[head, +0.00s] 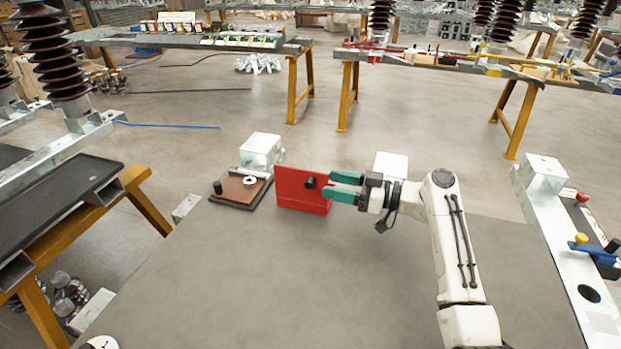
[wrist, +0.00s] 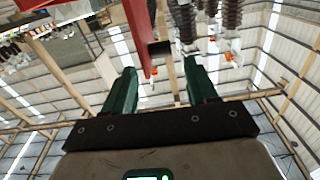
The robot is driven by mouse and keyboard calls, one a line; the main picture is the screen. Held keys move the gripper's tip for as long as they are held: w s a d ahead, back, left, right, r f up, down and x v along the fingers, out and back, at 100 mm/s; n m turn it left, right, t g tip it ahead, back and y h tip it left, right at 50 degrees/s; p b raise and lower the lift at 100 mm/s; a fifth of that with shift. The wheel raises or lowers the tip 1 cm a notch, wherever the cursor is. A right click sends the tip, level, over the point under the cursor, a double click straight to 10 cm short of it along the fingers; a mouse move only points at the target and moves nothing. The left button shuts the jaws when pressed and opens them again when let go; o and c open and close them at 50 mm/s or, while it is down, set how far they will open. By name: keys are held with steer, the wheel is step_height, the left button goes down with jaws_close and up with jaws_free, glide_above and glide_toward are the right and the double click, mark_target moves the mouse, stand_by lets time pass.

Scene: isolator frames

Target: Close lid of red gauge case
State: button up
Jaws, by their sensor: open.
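The red lid (head: 292,193) of the gauge case stands upright at the right side of the case's low dark base (head: 262,190). The base has a brown inside, with a white round gauge (head: 250,181) and a dark knob (head: 217,187) on it. A black knob (head: 310,182) shows against the lid's face. My gripper (head: 333,186) is open and empty at the lid's right edge. In the wrist view, the red lid (wrist: 137,35) and its black knob (wrist: 160,47) are ahead of the green fingers (wrist: 158,72). Contact cannot be told.
A pale metal block (head: 261,150) stands behind the case, and another (head: 391,165) is behind my arm. The grey tabletop (head: 250,280) is clear in front. A white rail (head: 565,250) with coloured-knob parts lies at the right.

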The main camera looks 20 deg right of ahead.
mark_target(314, 181)
steer(key=x, duration=0.6)
steer(key=shift+w+a, duration=0.1)
steer(key=shift+a, duration=0.15)
steer(key=shift+c, duration=0.3)
jaws_close()
